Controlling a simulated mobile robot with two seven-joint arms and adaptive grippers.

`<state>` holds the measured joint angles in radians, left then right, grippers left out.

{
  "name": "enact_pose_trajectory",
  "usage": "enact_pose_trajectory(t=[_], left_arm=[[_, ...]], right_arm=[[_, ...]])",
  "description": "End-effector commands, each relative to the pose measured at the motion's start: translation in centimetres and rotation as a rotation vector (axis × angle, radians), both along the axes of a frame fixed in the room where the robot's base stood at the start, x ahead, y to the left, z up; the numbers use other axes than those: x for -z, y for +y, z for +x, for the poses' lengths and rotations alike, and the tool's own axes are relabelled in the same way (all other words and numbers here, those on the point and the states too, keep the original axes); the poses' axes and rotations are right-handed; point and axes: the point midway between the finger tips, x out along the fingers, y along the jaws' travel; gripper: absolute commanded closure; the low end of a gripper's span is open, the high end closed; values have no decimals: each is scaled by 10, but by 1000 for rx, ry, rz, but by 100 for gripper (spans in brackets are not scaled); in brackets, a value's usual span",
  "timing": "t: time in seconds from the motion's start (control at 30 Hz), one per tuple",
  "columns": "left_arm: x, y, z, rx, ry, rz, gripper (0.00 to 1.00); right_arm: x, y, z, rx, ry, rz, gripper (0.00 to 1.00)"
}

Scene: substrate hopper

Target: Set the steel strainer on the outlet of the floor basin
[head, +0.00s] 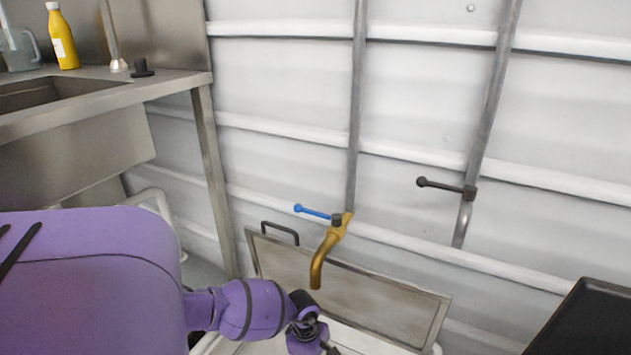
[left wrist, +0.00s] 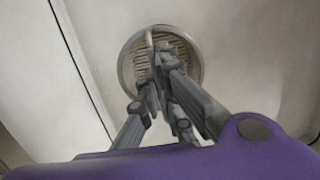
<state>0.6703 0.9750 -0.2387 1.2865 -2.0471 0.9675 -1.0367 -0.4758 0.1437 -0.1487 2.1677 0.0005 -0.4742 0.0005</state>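The round steel strainer (left wrist: 126,68), with a bright rim and slots, shows in the left wrist view over a pale flat surface (left wrist: 240,50). My left gripper (left wrist: 157,48) reaches to its middle, with the fingers closed together on a thin upright piece there. The fingers cover part of the slots, and the outlet beneath is hidden. I cannot tell whether the strainer touches the surface. In the head view my left arm reaches down to the floor basin, of which only a pale part shows below the raised lid (head: 370,300). My right gripper is not in view.
A brass tap (head: 325,255) with a blue lever (head: 313,211) hangs above the basin. A black-handled valve (head: 447,187) is on the wall pipe. A steel sink counter (head: 170,83) with a yellow bottle (head: 62,38) stands left. A dark tray-like object (head: 590,318) is at lower right.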

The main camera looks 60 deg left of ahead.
Motion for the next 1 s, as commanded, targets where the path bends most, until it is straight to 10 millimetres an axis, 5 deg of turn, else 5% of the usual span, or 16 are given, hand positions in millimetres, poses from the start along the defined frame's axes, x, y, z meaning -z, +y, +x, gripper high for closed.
enact_pose_trajectory(t=[0.9,1.0], left_arm=[[11,0,1,0,-1,0,100],[11,0,1,0,-1,0,85]], right_arm=[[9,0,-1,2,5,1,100],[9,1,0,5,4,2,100]])
